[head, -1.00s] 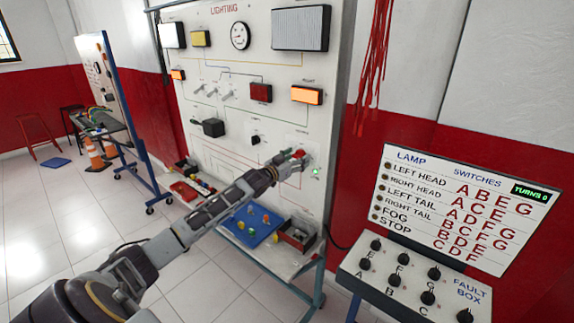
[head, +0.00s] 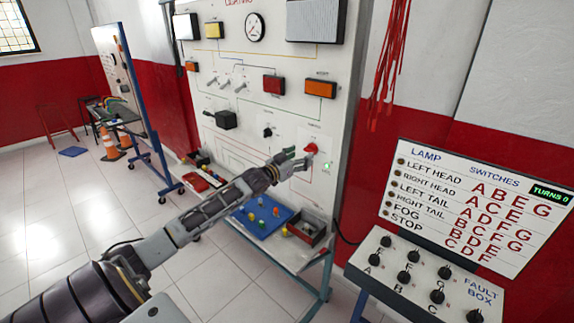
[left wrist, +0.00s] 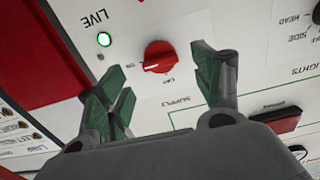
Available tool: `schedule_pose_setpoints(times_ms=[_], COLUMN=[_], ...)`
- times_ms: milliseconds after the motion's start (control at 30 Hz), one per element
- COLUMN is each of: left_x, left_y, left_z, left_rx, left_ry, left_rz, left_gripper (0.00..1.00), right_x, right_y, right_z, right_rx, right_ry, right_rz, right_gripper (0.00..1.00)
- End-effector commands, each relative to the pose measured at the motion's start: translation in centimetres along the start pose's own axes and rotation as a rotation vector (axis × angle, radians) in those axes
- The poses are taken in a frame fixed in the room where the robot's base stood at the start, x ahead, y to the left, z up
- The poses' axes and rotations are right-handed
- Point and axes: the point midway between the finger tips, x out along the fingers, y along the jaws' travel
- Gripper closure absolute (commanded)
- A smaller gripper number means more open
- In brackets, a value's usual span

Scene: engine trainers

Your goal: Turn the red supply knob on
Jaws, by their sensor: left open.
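The red supply knob (head: 311,149) sits low on the right of the white lighting board. In the left wrist view the red knob (left wrist: 159,55) shows between and beyond my fingertips, with small labels beside and below it. Its pale mark seems to face the label on the left, which looks like ON. My left gripper (head: 296,158) is open, its green-padded fingers just left of the knob in the head view and apparently clear of it. A green LIVE light (left wrist: 104,39) is lit near the knob. My right gripper is not in view.
A fault box (head: 422,275) with black knobs stands at the lower right below a lamp chart (head: 465,205). A blue tray (head: 262,215) and an open parts box (head: 305,229) lie on the shelf under the board. Red leads (head: 388,60) hang on the wall.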

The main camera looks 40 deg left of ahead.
Motion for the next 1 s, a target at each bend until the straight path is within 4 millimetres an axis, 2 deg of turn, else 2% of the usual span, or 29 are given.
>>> schedule_pose_setpoints(times_ms=[1000], left_x=[-5.8], left_y=[0.0], left_z=[0.1], left_rx=[0.000], left_ry=[-0.001], left_rz=[0.000], left_gripper=[0.33], right_x=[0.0], right_y=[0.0], right_z=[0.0], right_rx=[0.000], right_ry=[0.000], right_rz=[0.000], right_gripper=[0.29])
